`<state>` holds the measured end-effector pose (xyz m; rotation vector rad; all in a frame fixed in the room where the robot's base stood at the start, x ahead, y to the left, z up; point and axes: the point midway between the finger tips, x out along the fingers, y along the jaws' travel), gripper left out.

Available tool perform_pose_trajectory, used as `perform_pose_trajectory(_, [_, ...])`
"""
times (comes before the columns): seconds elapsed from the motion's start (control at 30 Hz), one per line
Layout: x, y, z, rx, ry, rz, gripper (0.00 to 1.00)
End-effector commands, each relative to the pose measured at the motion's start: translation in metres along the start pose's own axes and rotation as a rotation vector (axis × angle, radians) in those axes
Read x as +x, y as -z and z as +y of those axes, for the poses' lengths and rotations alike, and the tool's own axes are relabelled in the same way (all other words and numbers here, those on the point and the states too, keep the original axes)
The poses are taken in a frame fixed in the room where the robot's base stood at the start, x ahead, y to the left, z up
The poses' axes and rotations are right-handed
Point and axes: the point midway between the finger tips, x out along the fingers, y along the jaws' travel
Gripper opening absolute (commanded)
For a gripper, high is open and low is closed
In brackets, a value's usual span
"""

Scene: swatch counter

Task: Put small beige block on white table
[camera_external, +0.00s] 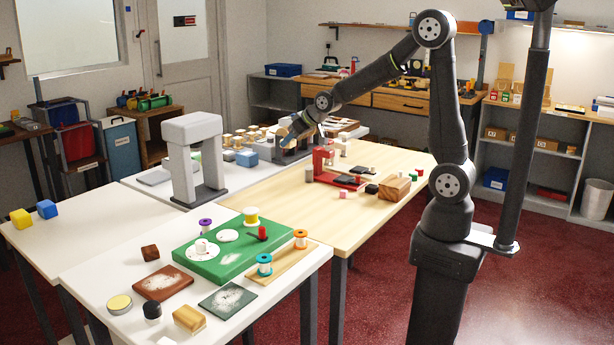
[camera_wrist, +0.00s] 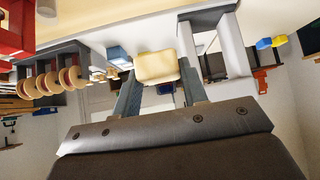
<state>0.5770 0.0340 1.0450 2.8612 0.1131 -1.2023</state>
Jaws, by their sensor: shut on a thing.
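My gripper (camera_wrist: 158,76) is shut on a small beige block (camera_wrist: 156,67), one finger on each side, in the wrist view. In the external view my gripper (camera_external: 299,127) is at the back of the room's tables, above a row of dark grey holders, and the beige block (camera_external: 283,131) shows only as a small pale patch beside it. White table surfaces show at the left (camera_external: 60,237), at the front (camera_external: 90,272) and behind the wooden table. The block appears held up in the air; its exact height is hard to tell.
A grey arch (camera_external: 193,150) stands left of my gripper; it also shows in the wrist view (camera_wrist: 222,18). A red stand (camera_external: 319,165) is on the wooden table (camera_external: 260,212). Yellow (camera_external: 21,218) and blue (camera_external: 47,209) blocks lie on the left table, otherwise largely clear.

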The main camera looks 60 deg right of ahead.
Motion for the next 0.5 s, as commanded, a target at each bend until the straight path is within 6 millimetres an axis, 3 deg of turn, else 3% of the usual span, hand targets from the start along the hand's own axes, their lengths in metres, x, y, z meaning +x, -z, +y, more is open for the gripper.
perform_pose_trajectory(0.27, [0.028,0.03,-0.084,-0.139,0.129,-0.011,0.14])
perform_pose_trajectory(0.5, [0.05,0.051,-0.203,-0.322,0.309,-0.011,0.14])
